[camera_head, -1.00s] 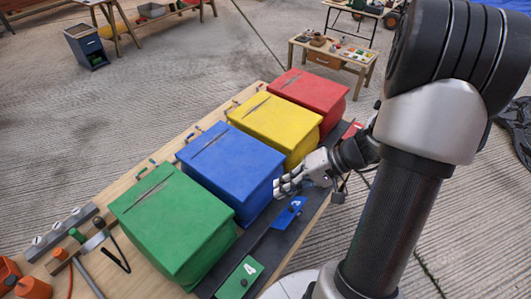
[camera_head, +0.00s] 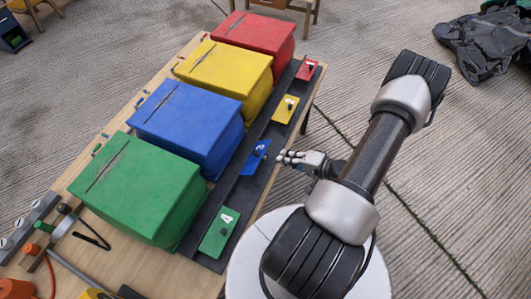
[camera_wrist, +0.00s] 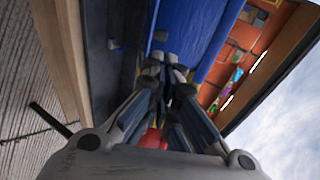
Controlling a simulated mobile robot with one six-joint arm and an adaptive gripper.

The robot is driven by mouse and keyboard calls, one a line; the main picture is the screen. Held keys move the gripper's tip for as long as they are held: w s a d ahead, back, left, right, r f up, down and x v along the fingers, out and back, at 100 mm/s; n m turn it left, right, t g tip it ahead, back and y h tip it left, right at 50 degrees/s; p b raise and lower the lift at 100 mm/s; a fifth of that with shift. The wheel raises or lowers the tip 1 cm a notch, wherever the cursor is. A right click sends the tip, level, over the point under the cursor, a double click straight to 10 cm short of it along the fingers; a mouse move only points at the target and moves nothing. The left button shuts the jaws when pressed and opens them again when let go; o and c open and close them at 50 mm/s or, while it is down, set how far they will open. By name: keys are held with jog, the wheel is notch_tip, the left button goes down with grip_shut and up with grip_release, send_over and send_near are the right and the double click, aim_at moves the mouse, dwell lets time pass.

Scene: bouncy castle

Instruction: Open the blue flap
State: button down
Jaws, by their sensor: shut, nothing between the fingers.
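The blue flap (camera_head: 255,157), marked 3, lies on the dark strip in front of the blue box (camera_head: 190,122) in the head view. A small dark knob shows on it. The flap looks closed. My gripper (camera_head: 281,157) is shut and empty, just right of the flap near the table's front edge. A small gap seems to separate fingertips and flap; the exact height is unclear. In the wrist view my gripper (camera_wrist: 168,70) points towards a large blue surface (camera_wrist: 190,30), seemingly the box. I cannot make out the flap there.
Green (camera_head: 219,233), yellow (camera_head: 286,109) and red (camera_head: 307,69) flaps lie along the same dark strip (camera_head: 226,190). The green (camera_head: 135,190), yellow (camera_head: 225,72) and red (camera_head: 255,32) boxes stand behind it. Tools lie at lower left.

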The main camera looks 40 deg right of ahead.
jog(key=b+x, duration=0.2)
jog(key=x, duration=0.7)
jog(key=shift+w, duration=0.25)
jog(key=shift+a, duration=0.1)
jog(key=shift+w+a+r, duration=0.1)
jog(key=shift+w+r, duration=0.15)
jog(key=shift+r, duration=0.05)
